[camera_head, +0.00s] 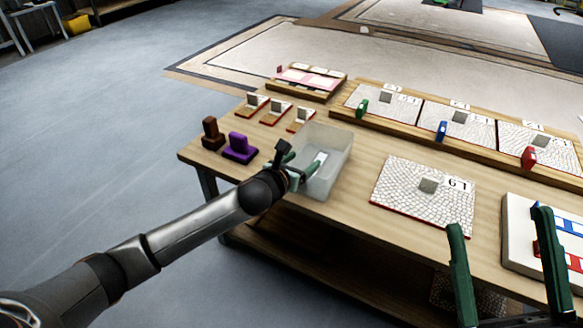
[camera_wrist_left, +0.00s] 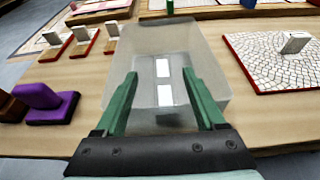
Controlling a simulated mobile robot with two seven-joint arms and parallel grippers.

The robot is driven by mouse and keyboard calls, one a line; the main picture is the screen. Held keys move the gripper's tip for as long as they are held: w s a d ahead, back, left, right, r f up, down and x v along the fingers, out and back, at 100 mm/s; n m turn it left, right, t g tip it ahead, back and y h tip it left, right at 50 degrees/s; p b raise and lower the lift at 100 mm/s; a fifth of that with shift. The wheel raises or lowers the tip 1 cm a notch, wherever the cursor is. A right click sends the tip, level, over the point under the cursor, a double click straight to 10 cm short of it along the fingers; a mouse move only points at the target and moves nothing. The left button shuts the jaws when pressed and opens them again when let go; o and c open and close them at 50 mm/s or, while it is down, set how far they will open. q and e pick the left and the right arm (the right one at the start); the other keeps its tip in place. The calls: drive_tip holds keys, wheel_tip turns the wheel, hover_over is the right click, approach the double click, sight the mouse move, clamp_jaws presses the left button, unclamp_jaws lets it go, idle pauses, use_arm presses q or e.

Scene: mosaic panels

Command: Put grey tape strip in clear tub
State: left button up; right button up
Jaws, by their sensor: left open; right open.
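The clear tub (camera_head: 338,160) stands near the left end of the wooden table; it also shows in the left wrist view (camera_wrist_left: 212,62). Two pale strips, a farther one (camera_wrist_left: 163,67) and a nearer one (camera_wrist_left: 164,97), show low inside the tub between my fingers. I cannot tell whether either is the grey tape strip. My left gripper (camera_head: 304,163) is open at the tub's near left side, its fingers reaching over or into the tub. My right gripper (camera_head: 500,219) is open and empty at the table's front right, near a white tray.
A white mosaic panel (camera_head: 405,187) lies right of the tub. The white tray (camera_head: 516,236) holds blue and red strips. Purple (camera_head: 239,147) and brown (camera_head: 212,134) blocks stand left of the tub. Small boards and a row of panels (camera_head: 380,98) line the back. Bare wood separates tub and panel.

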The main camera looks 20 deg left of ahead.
use_arm(q)
drive_tip(key=r+p+v, duration=0.1)
drive_tip(key=p+v, duration=0.3)
drive_tip(key=v, duration=0.7)
drive_tip(key=s+d+r+n+t+h, duration=0.2)
drive_tip(key=s+d+r+n+h, duration=0.75)
drive_tip(key=d+r+n, duration=0.2)
drive_tip(key=s+a+r+n+t+h, duration=0.2)
drive_tip(key=s+r+n+t, duration=0.1)
drive_tip(key=s+r+n, duration=0.2)
drive_tip(key=s+a+r+n+t+h, duration=0.1)
drive_tip(key=s+a+r+n+t, duration=0.2)
drive_tip(key=s+r+n, duration=0.3)
drive_tip(key=r+n, duration=0.1)
drive_tip(key=n, duration=0.2)
drive_tip(key=shift+r+h, duration=0.3)
drive_tip(key=shift+h, duration=0.05)
drive_tip(key=shift+s, duration=0.1)
